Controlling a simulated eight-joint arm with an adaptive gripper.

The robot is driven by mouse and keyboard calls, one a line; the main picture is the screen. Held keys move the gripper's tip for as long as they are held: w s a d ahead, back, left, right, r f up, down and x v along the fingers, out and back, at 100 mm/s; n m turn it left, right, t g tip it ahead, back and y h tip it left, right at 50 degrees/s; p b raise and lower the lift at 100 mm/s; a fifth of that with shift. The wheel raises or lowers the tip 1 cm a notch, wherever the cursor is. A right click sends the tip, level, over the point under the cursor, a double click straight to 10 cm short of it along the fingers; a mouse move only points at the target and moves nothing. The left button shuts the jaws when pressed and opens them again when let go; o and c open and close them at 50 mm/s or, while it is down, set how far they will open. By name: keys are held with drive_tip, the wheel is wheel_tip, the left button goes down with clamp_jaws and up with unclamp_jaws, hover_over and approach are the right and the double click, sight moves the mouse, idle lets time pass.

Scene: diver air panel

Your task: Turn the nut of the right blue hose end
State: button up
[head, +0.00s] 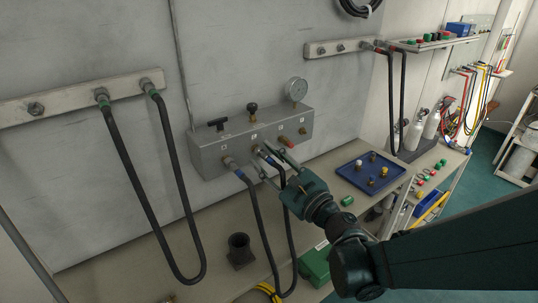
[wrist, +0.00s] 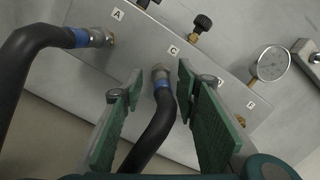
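The grey air panel (head: 215,152) is fixed to the wall above the bench. The left blue hose end (wrist: 82,38) is at upper left in the wrist view and also shows in the head view (head: 231,164). My gripper (wrist: 160,78) is open, its green-padded fingers on either side of the right hose end with gaps visible. In the head view my gripper (head: 273,158) partly covers that end.
A pressure gauge (head: 297,89) and black knobs (head: 252,109) top the panel. A brass fitting (head: 286,141) sits to the right. A blue tray (head: 345,172) with small fittings, a dark holder (head: 240,248) and a green box (head: 315,264) stand on the bench.

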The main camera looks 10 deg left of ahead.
drive_tip(key=shift+d, duration=0.1)
drive_tip(key=v, duration=1.2)
idle(0.4)
drive_tip(key=s+d+f+n+g+h, duration=0.6)
drive_tip(key=d+f+n, duration=0.25)
drive_tip(key=n, duration=0.55)
drive_tip(key=s+d+n+h, duration=0.3)
drive_tip(key=s+d+h, duration=0.1)
drive_tip(key=d, duration=0.4)
drive_tip(key=s+d+r+n+h, duration=0.1)
drive_tip(key=s+d+n+h, duration=0.2)
drive_tip(key=d, duration=0.6)
drive_tip(key=shift+s+d+h, duration=0.2)
drive_tip(key=shift+s+h, duration=0.4)
